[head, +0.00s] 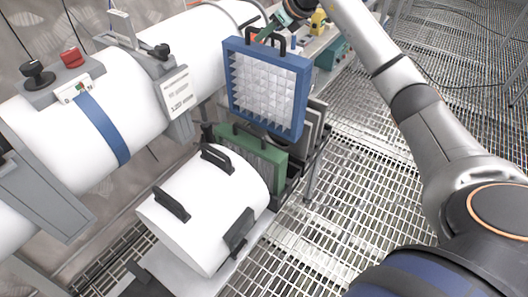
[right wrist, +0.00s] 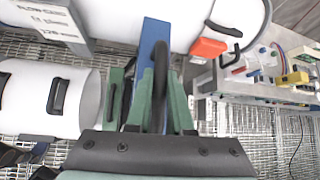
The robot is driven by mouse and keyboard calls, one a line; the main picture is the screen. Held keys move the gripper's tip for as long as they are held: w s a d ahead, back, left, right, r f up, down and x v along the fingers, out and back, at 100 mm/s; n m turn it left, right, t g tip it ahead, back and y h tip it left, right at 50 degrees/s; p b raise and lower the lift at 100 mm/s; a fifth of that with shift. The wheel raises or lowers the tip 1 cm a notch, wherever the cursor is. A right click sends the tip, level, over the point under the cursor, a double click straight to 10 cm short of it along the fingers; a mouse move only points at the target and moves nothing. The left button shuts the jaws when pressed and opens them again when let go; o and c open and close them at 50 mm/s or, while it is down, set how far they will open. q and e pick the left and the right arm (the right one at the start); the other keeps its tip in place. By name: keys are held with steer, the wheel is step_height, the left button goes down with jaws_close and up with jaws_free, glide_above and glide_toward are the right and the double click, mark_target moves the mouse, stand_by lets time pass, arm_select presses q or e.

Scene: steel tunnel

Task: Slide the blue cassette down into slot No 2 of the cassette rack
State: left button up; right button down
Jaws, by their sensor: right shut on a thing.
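The blue cassette (head: 306,94), a blue frame around a pale pleated filter, hangs upright above the cassette rack (head: 291,186). My right gripper (head: 270,30) is shut on the black handle at its top edge. In the right wrist view the green fingers (right wrist: 156,95) stand either side of the handle, with the blue top edge (right wrist: 153,33) beyond. A green cassette (head: 258,158) with a black handle stands in the rack, left of and below the blue one. Grey plates show at the rack's right side. The slot openings and slot numbers are hidden. My left gripper is out of view.
A white cylinder cover (head: 205,215) with black handles lies left of the rack. A large white duct (head: 120,110) with a blue strap runs behind. A bench (head: 335,35) with a yellow item is at the back. Grating floor (head: 345,190) is open to the right.

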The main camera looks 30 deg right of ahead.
mark_target(264, 62)
step_height(264, 62, down, 8)
steer(key=b, duration=0.4)
steer(key=shift+w+a+f, duration=0.1)
steer(key=shift+f, duration=0.15)
step_height(264, 62, down, 18)
steer(key=shift+f, duration=0.15)
steer(key=c, duration=1.3)
jaws_free()
steer(key=shift+f, duration=0.3)
steer(key=o, duration=0.5)
steer(key=shift+r, duration=0.1)
